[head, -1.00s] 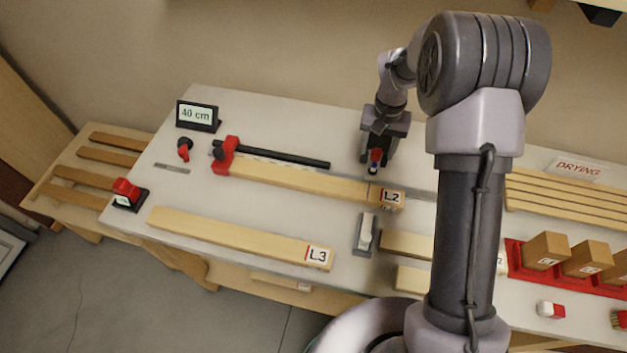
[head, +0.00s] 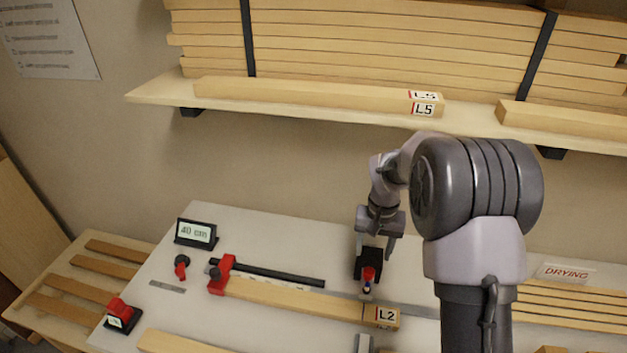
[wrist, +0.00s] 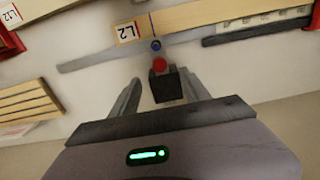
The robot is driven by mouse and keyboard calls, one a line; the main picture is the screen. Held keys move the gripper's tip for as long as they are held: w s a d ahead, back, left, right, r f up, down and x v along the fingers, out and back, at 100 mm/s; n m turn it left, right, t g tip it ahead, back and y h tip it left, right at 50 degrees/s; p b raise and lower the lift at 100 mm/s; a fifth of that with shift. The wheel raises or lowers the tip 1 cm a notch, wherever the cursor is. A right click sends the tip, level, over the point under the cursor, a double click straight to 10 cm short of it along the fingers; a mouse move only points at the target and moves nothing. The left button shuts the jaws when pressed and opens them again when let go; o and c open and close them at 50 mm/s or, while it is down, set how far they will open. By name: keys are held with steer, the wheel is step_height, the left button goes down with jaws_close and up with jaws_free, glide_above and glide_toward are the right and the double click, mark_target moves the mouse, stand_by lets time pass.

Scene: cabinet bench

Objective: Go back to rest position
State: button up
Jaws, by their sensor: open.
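My gripper (head: 377,243) is open and empty at the back of the bench, above a small black stand. The black stand (head: 366,264) holds a marker with a red part (head: 369,274) and a blue part near its end. In the wrist view the black stand (wrist: 167,88) shows between my spread fingers (wrist: 159,80), apart from both. The beam labelled L2 (head: 320,303) lies in front of it, with a dark line across it near its label.
A shelf (head: 150,93) with strapped planks and a beam labelled L5 (head: 310,94) hangs above the bench. A 40 cm display (head: 196,233), a red clamp stop (head: 221,274) and a red switch (head: 120,314) are on the left. A DRYING sign (head: 566,273) stands right.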

steer(key=s+a+r+m+t+b, duration=0.1)
steer(key=s+a+r+t+b, duration=0.15)
steer(key=s+r+b, duration=0.75)
steer(key=s+a+f+m+t+y+b, duration=0.1)
steer(key=s+f+t+y+b, duration=0.1)
steer(key=s, duration=1.7)
steer(key=shift+a+f+t+b, duration=0.15)
steer(key=shift+f+t+b, duration=0.6)
steer(key=shift+b, duration=0.35)
